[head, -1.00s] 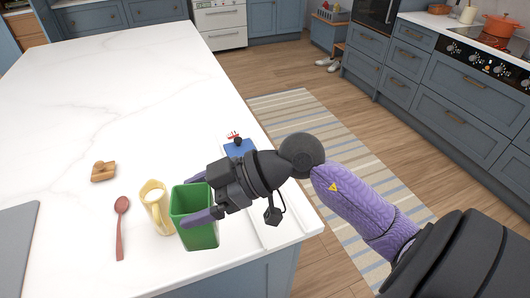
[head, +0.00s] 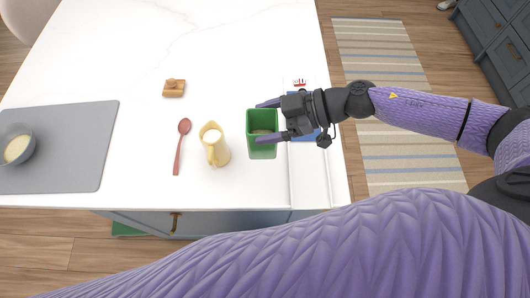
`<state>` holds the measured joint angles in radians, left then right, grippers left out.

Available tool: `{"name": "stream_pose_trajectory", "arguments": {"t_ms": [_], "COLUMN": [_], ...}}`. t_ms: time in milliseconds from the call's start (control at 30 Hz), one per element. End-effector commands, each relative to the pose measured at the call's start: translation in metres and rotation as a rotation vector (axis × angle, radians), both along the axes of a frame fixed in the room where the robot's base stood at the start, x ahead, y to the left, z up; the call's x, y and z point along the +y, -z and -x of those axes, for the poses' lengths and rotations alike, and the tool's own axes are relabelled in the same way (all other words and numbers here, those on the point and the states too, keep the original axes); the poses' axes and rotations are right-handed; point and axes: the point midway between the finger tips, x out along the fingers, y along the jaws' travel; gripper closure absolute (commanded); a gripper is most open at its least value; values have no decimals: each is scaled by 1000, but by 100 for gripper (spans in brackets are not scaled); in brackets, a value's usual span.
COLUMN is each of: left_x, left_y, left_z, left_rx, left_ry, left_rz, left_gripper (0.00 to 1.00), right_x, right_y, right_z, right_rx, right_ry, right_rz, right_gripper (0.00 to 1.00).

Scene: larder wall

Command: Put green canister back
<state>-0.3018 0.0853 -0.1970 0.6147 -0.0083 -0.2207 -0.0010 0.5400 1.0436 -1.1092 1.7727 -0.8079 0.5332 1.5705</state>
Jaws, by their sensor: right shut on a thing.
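The green canister (head: 262,152) is an open-topped green box near the front right of the white counter; something brownish shows inside it. My right gripper (head: 268,122) reaches it from the right and is shut on it, with one finger at its far side and one at its near side. The canister looks upright; I cannot tell whether its base touches the counter. My left gripper is not in view.
A cream jug (head: 214,150) stands just left of the canister, with a red spoon (head: 181,145) beyond it. A wooden block (head: 174,88), a grey mat (head: 75,125) with a bowl (head: 17,148), and a blue item (head: 303,136) are also on the counter (head: 240,50).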

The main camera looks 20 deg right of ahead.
Motion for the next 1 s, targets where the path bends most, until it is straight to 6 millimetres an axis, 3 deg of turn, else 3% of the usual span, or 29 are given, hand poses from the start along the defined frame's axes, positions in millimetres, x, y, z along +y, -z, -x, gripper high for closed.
{"name": "stream_pose_trajectory", "arguments": {"t_ms": [33, 100, 433, 767, 800, 867, 1000], "left_x": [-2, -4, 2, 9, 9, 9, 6], "left_y": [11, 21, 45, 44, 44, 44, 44], "left_z": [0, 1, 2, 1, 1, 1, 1], "left_rx": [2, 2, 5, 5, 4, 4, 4], "left_ry": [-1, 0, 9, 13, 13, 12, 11], "left_rz": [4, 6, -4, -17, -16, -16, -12], "left_gripper": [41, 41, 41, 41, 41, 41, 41], "right_x": [0, 0, 1, 1, 1, 1, 1], "right_y": [20, 40, 94, 96, 96, 95, 95], "right_z": [1, 1, 1, 1, 1, 1, 1], "right_rx": [7, 6, 5, 2, 2, 2, 3], "right_ry": [3, 2, -1, -3, -3, -3, -3], "right_rz": [-2, -3, -4, -4, -4, -4, -3], "right_gripper": [100, 100, 100, 100, 8, 0, 0]}}
